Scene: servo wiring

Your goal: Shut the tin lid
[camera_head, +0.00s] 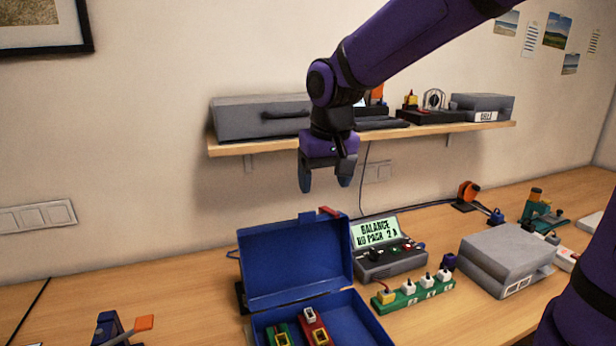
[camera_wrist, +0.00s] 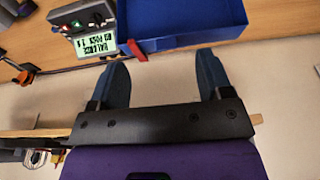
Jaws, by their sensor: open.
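The blue tin (camera_head: 372,324) stands on the table with its lid (camera_head: 292,264) raised at the back, close to upright. A red tab (camera_head: 329,211) sticks up from the lid's top edge. Inside the tin lie a red part (camera_head: 314,328) and a green part (camera_head: 281,336), partly cut off by the frame edge. My gripper (camera_head: 325,186) is open and empty, in the air above and behind the lid, touching nothing. In the wrist view, the fingers (camera_wrist: 165,82) point toward the blue lid (camera_wrist: 190,22) and its red tab (camera_wrist: 137,50), with a gap between.
A charger with a display (camera_head: 388,250) stands right of the lid, with a green connector strip (camera_head: 412,292) before it. A grey case (camera_head: 506,259) sits further right. A wall shelf (camera_head: 240,150) with cases is behind my gripper. An orange-handled tool (camera_head: 122,328) lies at left.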

